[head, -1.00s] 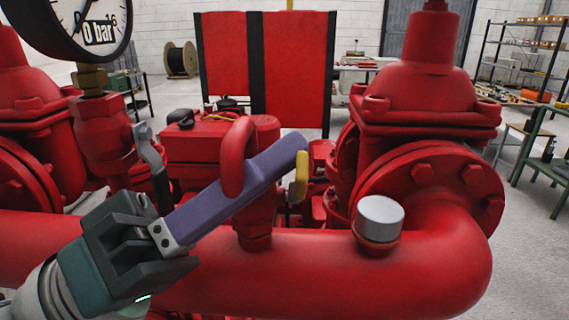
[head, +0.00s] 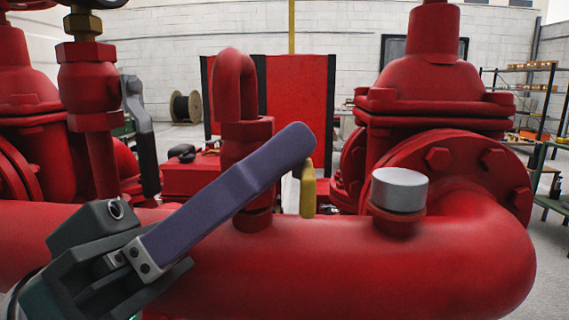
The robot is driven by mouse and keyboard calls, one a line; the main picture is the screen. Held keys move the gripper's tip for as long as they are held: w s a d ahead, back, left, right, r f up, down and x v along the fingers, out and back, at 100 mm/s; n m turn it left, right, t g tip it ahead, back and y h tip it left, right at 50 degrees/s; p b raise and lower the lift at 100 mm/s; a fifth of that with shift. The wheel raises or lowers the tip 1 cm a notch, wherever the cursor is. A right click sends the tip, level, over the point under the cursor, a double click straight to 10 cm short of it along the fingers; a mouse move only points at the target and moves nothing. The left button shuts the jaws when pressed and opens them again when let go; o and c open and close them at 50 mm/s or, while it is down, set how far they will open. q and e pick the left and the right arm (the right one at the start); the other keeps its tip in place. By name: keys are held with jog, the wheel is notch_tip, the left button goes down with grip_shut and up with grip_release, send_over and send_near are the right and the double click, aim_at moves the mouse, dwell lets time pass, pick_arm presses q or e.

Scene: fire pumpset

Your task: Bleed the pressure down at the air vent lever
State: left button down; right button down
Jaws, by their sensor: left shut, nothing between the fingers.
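The air vent is a red valve with a hooked pipe (head: 235,88) on top, standing on the big red horizontal pipe. Its yellow lever (head: 308,192) hangs down at the right side of the vent; its upper part is hidden behind my fingers. My left gripper (head: 298,140) comes in from the lower left with long purple fingers, shut and empty. The fingers slant up to the right across the vent body, and their tips are just above and in front of the lever. I cannot tell whether they touch it. My right gripper is not in view.
A grey lever with a black handle (head: 148,160) hangs on the red gauge cock at left. A silver cap (head: 400,190) stands on the pipe at right, before a large red flanged valve (head: 432,80). Shelves and a cable reel (head: 185,106) are far behind.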

pick_arm(q)
jog(key=shift+f, duration=0.5)
dwell(0.3)
jog(key=b+v, duration=0.3)
jog(key=v, duration=0.6)
jog(key=shift+s+a+b, duration=0.2)
jog(key=shift+a+b, duration=0.1)
jog(key=shift+a, duration=0.1)
